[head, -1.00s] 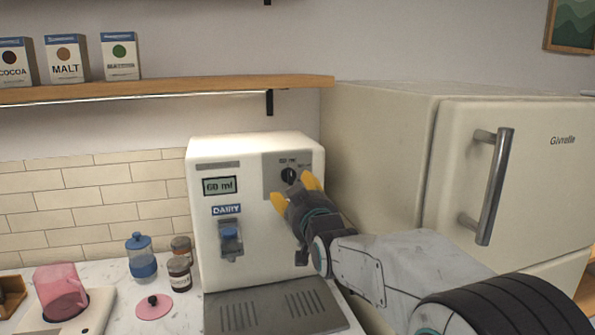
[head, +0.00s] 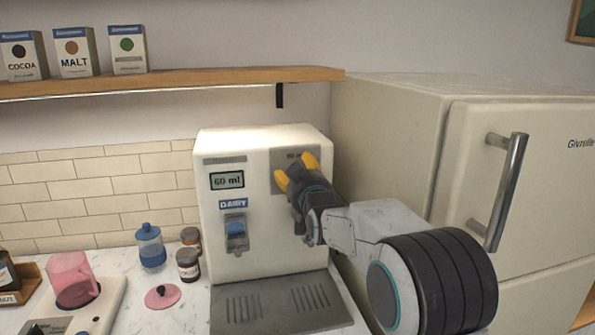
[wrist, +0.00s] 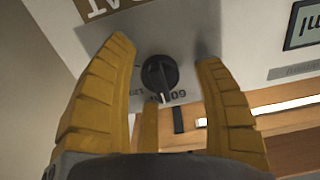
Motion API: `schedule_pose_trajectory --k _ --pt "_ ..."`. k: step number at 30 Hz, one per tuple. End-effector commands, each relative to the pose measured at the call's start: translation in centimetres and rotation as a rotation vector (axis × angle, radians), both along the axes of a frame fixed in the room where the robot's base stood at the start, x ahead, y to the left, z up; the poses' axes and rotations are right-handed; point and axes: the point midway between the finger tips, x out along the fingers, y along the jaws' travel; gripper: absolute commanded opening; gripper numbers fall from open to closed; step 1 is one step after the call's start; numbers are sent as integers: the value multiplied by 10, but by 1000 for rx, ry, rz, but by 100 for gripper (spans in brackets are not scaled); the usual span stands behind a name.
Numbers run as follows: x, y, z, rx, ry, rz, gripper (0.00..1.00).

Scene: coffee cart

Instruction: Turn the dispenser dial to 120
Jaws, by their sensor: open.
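The white dairy dispenser (head: 262,250) stands on the counter, and its display (head: 227,180) reads 60 ml. Its black dial (wrist: 151,72) sits on a grey plate and shows in the wrist view, with its white pointer line toward the 60 marking. In the head view my gripper hides the dial. My gripper (head: 296,173) is open in front of the plate. In the wrist view its yellow fingers (wrist: 160,58) stand on either side of the dial, apart from it as far as I can see.
The fridge (head: 390,130) with a metal handle stands close on the right. A shelf (head: 180,82) with several boxes is above left. A blue-lidded jar (head: 151,248), brown jars (head: 188,265) and a pink jug (head: 72,280) stand left on the counter.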

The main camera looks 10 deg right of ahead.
Motion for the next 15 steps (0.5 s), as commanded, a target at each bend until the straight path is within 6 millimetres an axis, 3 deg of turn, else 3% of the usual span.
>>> schedule_pose_trajectory --k 10,15 --pt "1 0 0 0 0 0 62" --pt "1 0 0 0 0 0 47"
